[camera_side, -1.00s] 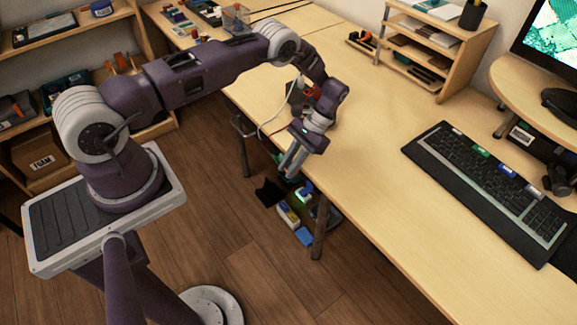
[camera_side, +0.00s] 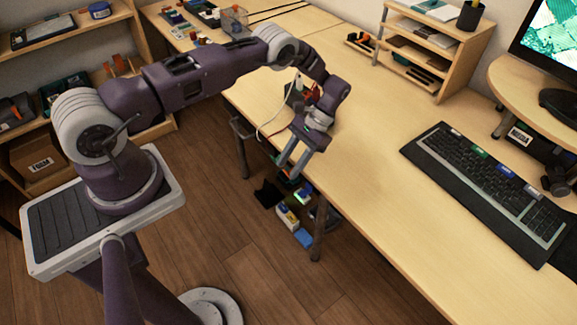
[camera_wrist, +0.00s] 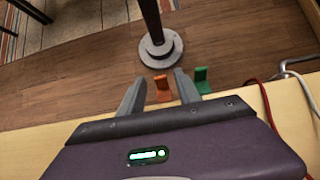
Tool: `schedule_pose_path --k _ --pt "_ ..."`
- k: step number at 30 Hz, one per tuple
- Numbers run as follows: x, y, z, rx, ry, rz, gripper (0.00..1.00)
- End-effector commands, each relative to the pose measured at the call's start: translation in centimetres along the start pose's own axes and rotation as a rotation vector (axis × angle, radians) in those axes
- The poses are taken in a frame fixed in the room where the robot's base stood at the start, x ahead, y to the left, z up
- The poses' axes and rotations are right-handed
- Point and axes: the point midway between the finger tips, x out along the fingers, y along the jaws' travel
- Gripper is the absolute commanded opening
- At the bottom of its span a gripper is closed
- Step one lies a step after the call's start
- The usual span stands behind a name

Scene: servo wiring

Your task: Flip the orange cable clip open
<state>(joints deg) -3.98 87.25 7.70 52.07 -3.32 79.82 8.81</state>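In the wrist view the orange clip (camera_wrist: 162,88) shows at the table's edge, against the floor beyond. It looks like a small L-shaped piece with an upright tab. A similar green clip (camera_wrist: 203,80) stands to its right. My gripper (camera_wrist: 158,77) is open and empty, and the orange clip appears between its two fingers. The green clip lies outside the right finger. Whether the fingers touch the orange clip I cannot tell. In the side view my gripper (camera_side: 289,170) points down at the table's near edge, and the orange clip cannot be made out there.
A white cable (camera_side: 272,128) runs beside my gripper; red and white cables (camera_wrist: 270,105) show at the right in the wrist view. Colored items (camera_side: 290,215) show low beyond the table edge. A keyboard (camera_side: 490,190) lies at the right. The table (camera_side: 385,170) between is clear.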

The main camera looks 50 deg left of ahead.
Motion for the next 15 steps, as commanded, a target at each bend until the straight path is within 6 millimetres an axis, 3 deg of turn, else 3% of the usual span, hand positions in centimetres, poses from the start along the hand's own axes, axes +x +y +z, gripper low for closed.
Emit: schedule_pose_path --k 6,15 --pt "-4.5 0.0 -0.1 0.001 0.005 -0.002 0.40" --pt "-6.0 0.0 0.0 0.001 0.001 -0.001 0.40"
